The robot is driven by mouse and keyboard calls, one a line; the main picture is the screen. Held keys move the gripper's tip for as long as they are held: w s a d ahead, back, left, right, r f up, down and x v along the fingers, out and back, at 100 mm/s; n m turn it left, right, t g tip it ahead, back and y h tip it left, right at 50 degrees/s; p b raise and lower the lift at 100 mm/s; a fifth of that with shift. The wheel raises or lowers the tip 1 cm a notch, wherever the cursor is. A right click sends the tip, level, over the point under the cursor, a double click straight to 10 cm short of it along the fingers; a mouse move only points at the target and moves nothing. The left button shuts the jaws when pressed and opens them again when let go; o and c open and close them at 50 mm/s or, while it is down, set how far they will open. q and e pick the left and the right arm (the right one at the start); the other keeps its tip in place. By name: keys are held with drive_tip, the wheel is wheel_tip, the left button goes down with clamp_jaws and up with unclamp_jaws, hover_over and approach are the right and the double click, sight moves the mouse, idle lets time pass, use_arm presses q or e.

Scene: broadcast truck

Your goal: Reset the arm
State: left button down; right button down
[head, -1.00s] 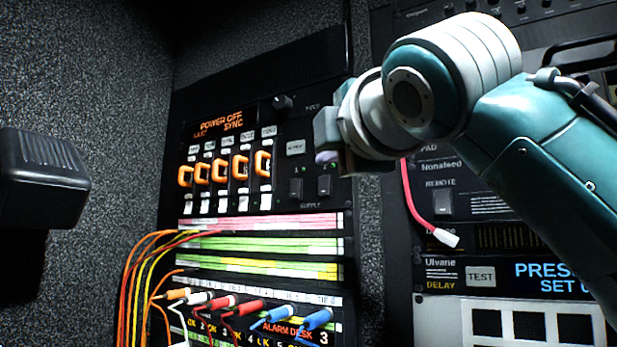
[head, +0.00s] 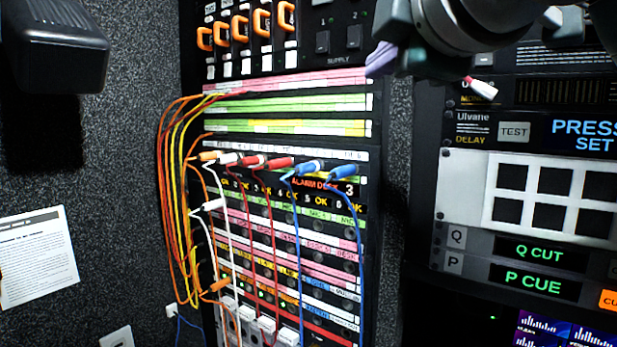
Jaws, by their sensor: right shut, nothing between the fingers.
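My right gripper (head: 381,58) is at the top of the head view, right of the rack's supply switches. Its pale violet fingertips are together with nothing between them. My right arm comes in from the upper right and is cut off by the top edge. My left gripper and arm are out of view.
A patch panel (head: 378,190) with colored cables fills the middle. Orange-handled switches (head: 240,29) stand above it. At the right is a panel with a TEST button (head: 514,132) and a grid of dark keys (head: 553,180). A black box (head: 55,45) is on the left wall.

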drive_tip(key=s+d+f+m+g, duration=0.2)
drive_tip(key=s+f+m, duration=0.15)
drive_tip(key=f, duration=0.45)
drive_tip(key=s+d+f+m+g+h+p, duration=0.1)
drive_tip(key=s+d+f+m+g, duration=0.15)
drive_tip(key=s+f, duration=0.35)
drive_tip(key=s+d+f+m+g, duration=0.1)
drive_tip(key=s+f+m+g, duration=0.2)
drive_tip(key=f, duration=0.6)
drive_tip(key=s+d+f+m+g, duration=0.1)
drive_tip(key=s+f+m, duration=0.1)
drive_tip(key=s, duration=0.4)
drive_tip(key=s+d+f+m+g+h+p, duration=0.1)
drive_tip(key=s+d+f+m+g, duration=0.1)
drive_tip(key=s+f, duration=0.2)
drive_tip(key=s+d+f+m+g, duration=0.2)
drive_tip(key=s+f, duration=0.1)
drive_tip(key=s, duration=0.6)
drive_tip(key=shift+m, duration=0.4)
drive_tip(key=shift+g, duration=0.25)
drive_tip(key=c, duration=1.6)
unclamp_jaws()
